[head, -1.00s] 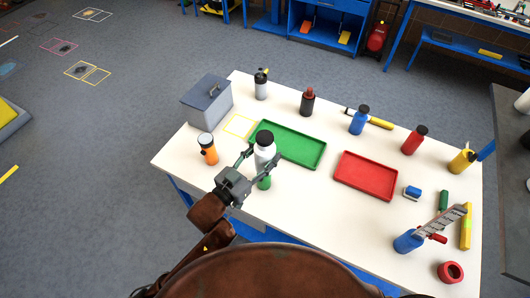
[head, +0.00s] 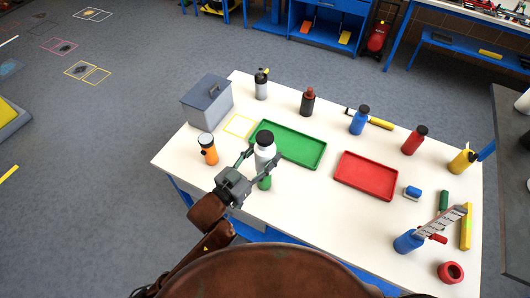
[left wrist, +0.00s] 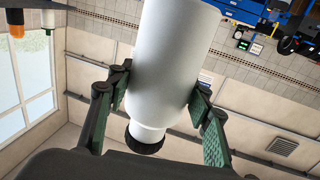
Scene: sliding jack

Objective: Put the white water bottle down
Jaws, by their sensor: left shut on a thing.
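The white water bottle (head: 265,153) with a black cap is upright in the head view, at the near left corner of the green tray. It also fills the middle of the left wrist view (left wrist: 170,65), cap toward the bottom of the picture. My left gripper (head: 256,160) is shut on the bottle, its two green-padded fingers on either side of it; they also show in the left wrist view (left wrist: 160,90). Whether the bottle's base touches the table cannot be told, as it is partly hidden. My right gripper is not in view.
The green tray (head: 302,165) and red tray (head: 345,181) lie empty on the white table (head: 290,222). An orange bottle (head: 208,150) stands left of my gripper, with a grey lidded box (head: 205,105) behind. Several other bottles line the far side. Bare tabletop lies in front of the trays.

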